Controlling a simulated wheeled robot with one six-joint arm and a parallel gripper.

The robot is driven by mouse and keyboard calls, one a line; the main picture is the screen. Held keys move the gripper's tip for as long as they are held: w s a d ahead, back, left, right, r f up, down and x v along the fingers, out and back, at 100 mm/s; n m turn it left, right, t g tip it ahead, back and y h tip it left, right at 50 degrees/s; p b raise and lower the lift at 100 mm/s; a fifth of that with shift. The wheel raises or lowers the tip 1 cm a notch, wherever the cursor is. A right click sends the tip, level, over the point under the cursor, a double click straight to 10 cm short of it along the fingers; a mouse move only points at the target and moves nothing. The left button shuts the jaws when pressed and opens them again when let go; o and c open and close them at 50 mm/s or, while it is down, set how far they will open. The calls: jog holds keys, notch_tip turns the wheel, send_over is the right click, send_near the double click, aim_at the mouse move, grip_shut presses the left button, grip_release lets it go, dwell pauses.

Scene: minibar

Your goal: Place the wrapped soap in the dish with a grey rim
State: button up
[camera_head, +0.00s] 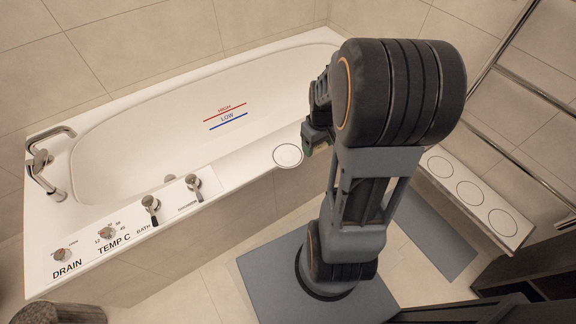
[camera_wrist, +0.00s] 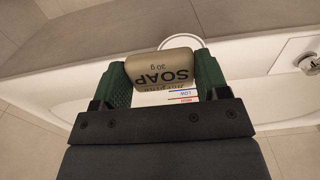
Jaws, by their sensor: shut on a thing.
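In the head view my gripper (camera_head: 311,144) is over the tub's front ledge, and I cannot make out the soap there. A round white dish with a thin dark or grey rim (camera_head: 287,155) sits on that ledge, just left of and below my gripper. In the wrist view the dish's rim (camera_wrist: 180,36) shows behind the soap, which partly hides it. The soap appears above and apart from the dish.
The white bathtub (camera_head: 130,165) has a tap (camera_head: 45,170) and several control knobs (camera_head: 150,204) along its left and front ledge. A shelf (camera_head: 430,158) with three round outlines is at the right, beneath a metal rail rack (camera_head: 530,95). Grey mats lie on the floor.

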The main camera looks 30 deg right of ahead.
jog(key=shift+s+d+f+b, duration=0.4)
jog(key=shift+s+f+b, duration=0.25)
jog(key=shift+s+f, duration=0.1)
jog(key=shift+w+f, duration=0.1)
jog(key=shift+f, duration=0.05)
jog(key=w+a+f+b, duration=0.2)
jog(key=w+a+f, duration=0.15)
jog(key=w, duration=0.45)
jog(key=b, duration=0.2)
send_over(288, 157)
jog(key=f, duration=0.5)
jog(key=shift+s+d+f, duration=0.1)
jog(key=shift+s, duration=0.3)
jog(key=shift+w+f, duration=0.15)
jog(key=shift+f, duration=0.05)
jog(key=shift+w+f+b, duration=0.2)
jog(key=shift+f+b, duration=0.1)
jog(key=shift+f, duration=1.45)
jog(key=shift+f, duration=0.15)
jog(key=shift+f+b, duration=0.25)
jog(key=shift+b, duration=0.05)
jog(key=o, duration=0.9)
